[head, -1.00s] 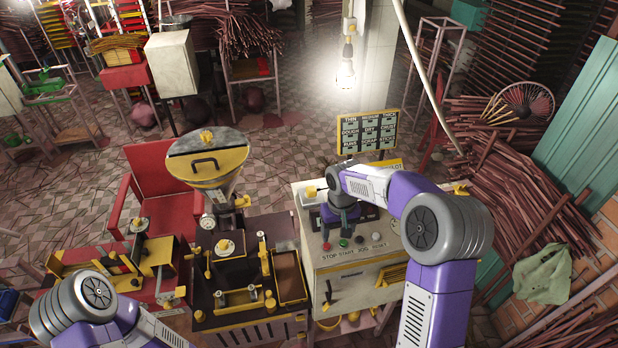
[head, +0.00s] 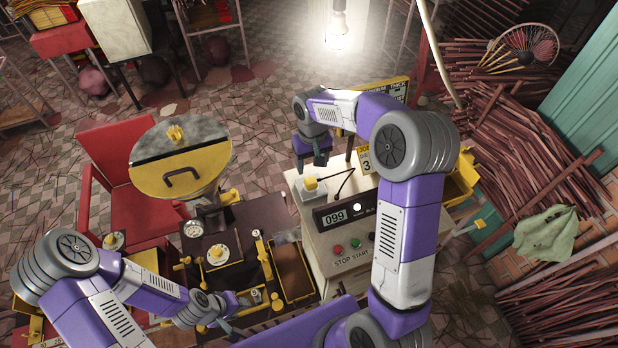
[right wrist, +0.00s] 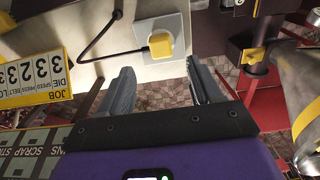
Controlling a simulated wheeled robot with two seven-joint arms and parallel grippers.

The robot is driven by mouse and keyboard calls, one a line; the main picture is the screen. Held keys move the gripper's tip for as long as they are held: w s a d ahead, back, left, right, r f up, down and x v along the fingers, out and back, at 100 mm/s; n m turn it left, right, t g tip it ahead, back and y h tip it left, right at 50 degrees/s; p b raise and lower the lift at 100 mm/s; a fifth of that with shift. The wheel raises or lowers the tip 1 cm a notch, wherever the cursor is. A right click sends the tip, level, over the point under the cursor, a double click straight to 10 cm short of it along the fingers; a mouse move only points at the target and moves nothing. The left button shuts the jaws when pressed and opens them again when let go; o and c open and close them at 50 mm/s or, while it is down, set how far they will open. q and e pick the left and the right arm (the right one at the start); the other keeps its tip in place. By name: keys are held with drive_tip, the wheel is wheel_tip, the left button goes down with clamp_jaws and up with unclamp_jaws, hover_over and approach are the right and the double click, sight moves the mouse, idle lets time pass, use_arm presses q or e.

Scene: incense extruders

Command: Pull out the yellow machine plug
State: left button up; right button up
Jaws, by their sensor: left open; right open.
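The yellow plug (head: 311,183) sits in a pale socket plate (head: 309,196) at the left back of the cream control cabinet's top. The plug also shows in the right wrist view (right wrist: 160,44), seated in the plate, with a dark cord beside it. My right gripper (head: 312,160) is open and empty, just behind and above the plug in the head view. In the right wrist view its two fingers (right wrist: 160,82) are spread, with the plug beyond the gap and apart from them. My left gripper (head: 222,313) is open low over the brown machine table.
The cream cabinet (head: 330,240) has a display and several buttons. A yellow counter sign (right wrist: 35,75) stands close to the plug. The hopper (head: 180,160) with its yellow lid stands to the left.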

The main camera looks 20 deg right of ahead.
sight(311, 180)
drive_tip(key=shift+w+f, duration=0.35)
drive_tip(key=shift+f, duration=0.1)
drive_tip(key=shift+s+f+b, duration=0.15)
drive_tip(key=shift+f+b, duration=0.45)
drive_tip(key=shift+b, duration=0.05)
wheel_tip(311, 180, down, 7)
drive_tip(key=b, duration=0.5)
drive_tip(key=shift+f, duration=0.15)
clamp_jaws()
idle(0.4)
drive_tip(key=shift+r, duration=0.2)
drive_tip(key=shift+r+p, duration=2.05)
drive_tip(key=shift+r, duration=0.85)
